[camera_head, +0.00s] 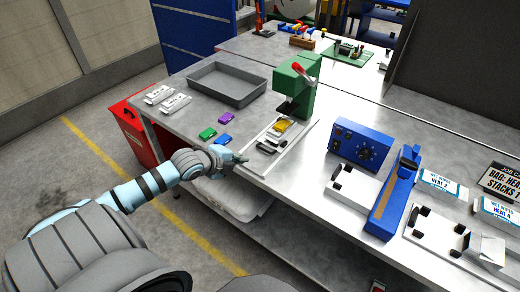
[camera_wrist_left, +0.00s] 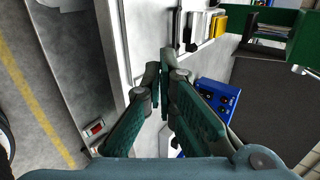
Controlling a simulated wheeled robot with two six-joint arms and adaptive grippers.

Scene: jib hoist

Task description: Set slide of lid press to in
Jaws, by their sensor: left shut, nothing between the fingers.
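The green lid press (camera_head: 306,92) stands on the grey metal bench, with a red-tipped lever on top. Its slide, a pale flat plate (camera_head: 262,166), extends from under the press toward the bench's front edge. A yellow piece (camera_head: 281,126) and dark fittings sit on the slide. My left gripper (camera_head: 243,158) is shut and empty at the near end of the slide; whether it touches is unclear. In the left wrist view the shut fingertips (camera_wrist_left: 164,62) are near the slide (camera_wrist_left: 204,55), and part of the green press (camera_wrist_left: 275,22) shows at upper right. My right gripper is not in view.
A grey tray (camera_head: 205,87), white pieces, and green, blue and purple blocks lie left of the press. A blue control box (camera_head: 358,147) and a blue device (camera_head: 391,205) stand to the right.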

